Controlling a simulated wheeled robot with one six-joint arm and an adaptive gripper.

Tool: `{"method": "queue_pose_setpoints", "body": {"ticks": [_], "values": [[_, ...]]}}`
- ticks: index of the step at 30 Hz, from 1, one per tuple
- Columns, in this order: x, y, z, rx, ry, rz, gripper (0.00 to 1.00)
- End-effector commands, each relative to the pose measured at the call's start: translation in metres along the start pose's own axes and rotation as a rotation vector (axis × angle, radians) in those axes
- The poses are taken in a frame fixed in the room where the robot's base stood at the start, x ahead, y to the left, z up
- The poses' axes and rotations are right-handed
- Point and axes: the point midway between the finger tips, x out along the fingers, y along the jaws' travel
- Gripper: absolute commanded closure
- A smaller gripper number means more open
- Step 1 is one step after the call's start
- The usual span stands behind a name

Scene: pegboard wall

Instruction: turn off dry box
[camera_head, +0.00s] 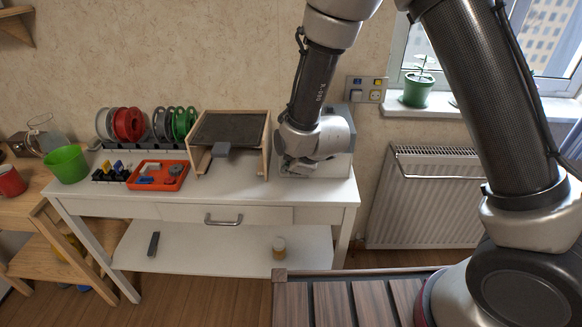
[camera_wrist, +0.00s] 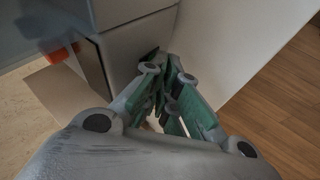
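A pale grey box (camera_head: 338,163), which looks like the dry box, stands at the right end of the white table, mostly hidden behind my wrist. My gripper (camera_head: 290,168) points down at the front left of this box in the head view. In the wrist view my gripper (camera_wrist: 163,60) has its green-padded fingers drawn together, with nothing seen between them. The fingertips are close to the box's grey face (camera_wrist: 136,48); I cannot tell whether they touch. No switch or button on the box can be made out.
A wooden stand with a dark top (camera_head: 232,128) is left of the box. An orange tray (camera_head: 143,185), spools (camera_head: 129,124) and a green pot (camera_head: 68,164) are farther left. A wall switch panel (camera_head: 366,89) is above right. The white table's front drawer (camera_head: 245,214) has a handle.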

Motion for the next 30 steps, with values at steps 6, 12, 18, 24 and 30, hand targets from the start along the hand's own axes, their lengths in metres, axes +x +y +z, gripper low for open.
{"method": "queue_pose_setpoints", "body": {"ticks": [6, 12, 18, 24, 30], "values": [[-0.001, 0.006, -0.002, 0.004, 0.005, 0.011, 1.0], [-0.007, 0.011, -0.005, 0.006, 0.007, 0.013, 1.0], [-0.013, 0.015, -0.008, 0.005, 0.008, 0.013, 1.0], [-0.013, 0.015, -0.008, 0.004, 0.008, 0.013, 1.0], [-0.015, 0.018, -0.007, 0.004, 0.008, 0.013, 1.0]]}}
